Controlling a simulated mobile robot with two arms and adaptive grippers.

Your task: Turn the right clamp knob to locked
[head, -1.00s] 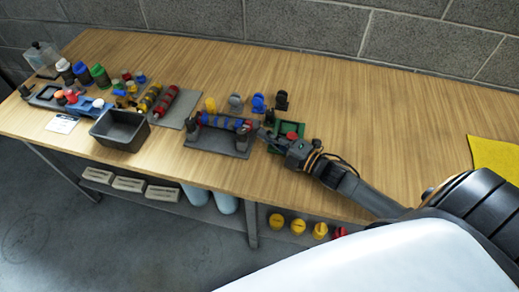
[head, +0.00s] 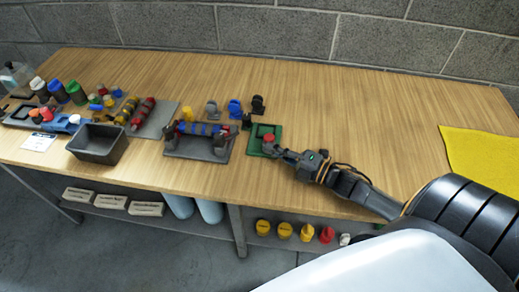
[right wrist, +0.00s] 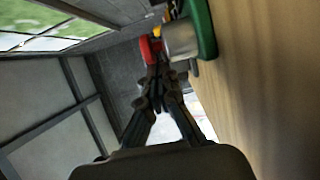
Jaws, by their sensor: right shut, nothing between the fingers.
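The clamp fixture (head: 197,152) is a grey base on the bench, left of my right gripper. It carries a roller (head: 205,129) banded in blue and dark colours between dark end clamps. The right clamp (head: 221,145) is at its right end; its knob is too small to read as locked or unlocked. My right gripper (head: 276,150) is shut and empty, right of the fixture and apart from it, at the near edge of a green tray. In the right wrist view its closed fingertips (right wrist: 157,94) point toward a red part (right wrist: 149,50). My left gripper is out of view.
The green tray (head: 277,133) has a red-topped part (head: 268,139) close to my fingertips. Grey, blue and black pieces stand behind the fixture. A dark bin (head: 93,155) stands to the left, a yellow cloth (head: 480,155) at right. Bench between tray and cloth is clear.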

